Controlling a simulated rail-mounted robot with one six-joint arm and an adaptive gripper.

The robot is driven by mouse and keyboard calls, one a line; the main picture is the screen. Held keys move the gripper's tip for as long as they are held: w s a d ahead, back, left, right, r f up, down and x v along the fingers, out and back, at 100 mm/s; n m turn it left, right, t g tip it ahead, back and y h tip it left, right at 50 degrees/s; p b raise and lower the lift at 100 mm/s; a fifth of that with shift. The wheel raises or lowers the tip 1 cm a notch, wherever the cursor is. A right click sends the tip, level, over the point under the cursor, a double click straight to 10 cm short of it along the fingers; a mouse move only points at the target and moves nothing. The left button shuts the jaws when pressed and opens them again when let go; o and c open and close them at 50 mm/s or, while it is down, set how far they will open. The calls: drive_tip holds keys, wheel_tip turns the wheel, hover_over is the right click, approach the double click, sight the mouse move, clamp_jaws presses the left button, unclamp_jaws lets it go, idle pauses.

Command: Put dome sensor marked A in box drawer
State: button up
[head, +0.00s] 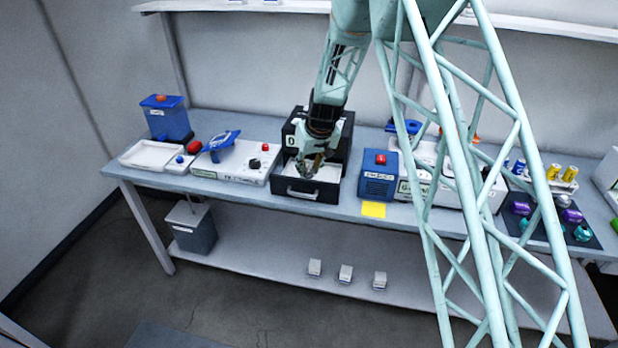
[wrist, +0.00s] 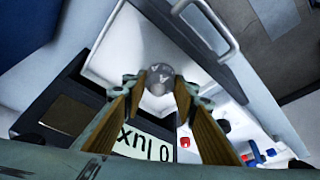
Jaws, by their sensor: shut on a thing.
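The dome sensor (wrist: 157,80) is a small grey round piece with a letter A on top in the wrist view. My gripper (wrist: 158,92) is shut on it, with the sensor between the two fingertips. The box drawer (wrist: 130,45) has a white inside and lies below the sensor, pulled open. In the head view my gripper (head: 310,168) points down over the open drawer (head: 308,190) of the black box (head: 341,138). The sensor cannot be made out clearly there. Whether it touches the drawer floor I cannot tell.
A white device with a red button (head: 232,165) stands left of the box. A blue box with a red button (head: 378,180) stands close on the right. A dark mat (head: 550,222) with several coloured sensors lies at the far right. A yellow note (head: 373,210) hangs at the table's front edge.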

sight(310, 171)
drive_tip(key=shift+f, duration=0.15)
drive_tip(key=shift+f, duration=1.85)
drive_tip(key=shift+f+b, duration=0.15)
drive_tip(key=shift+b, duration=0.3)
drive_tip(key=o, duration=0.8)
drive_tip(key=shift+o, duration=0.2)
drive_tip(key=shift+r+p, duration=0.25)
drive_tip(key=shift+p, duration=0.05)
drive_tip(key=shift+r, duration=0.25)
drive_tip(key=v, duration=1.1)
drive_tip(key=shift+s, duration=0.25)
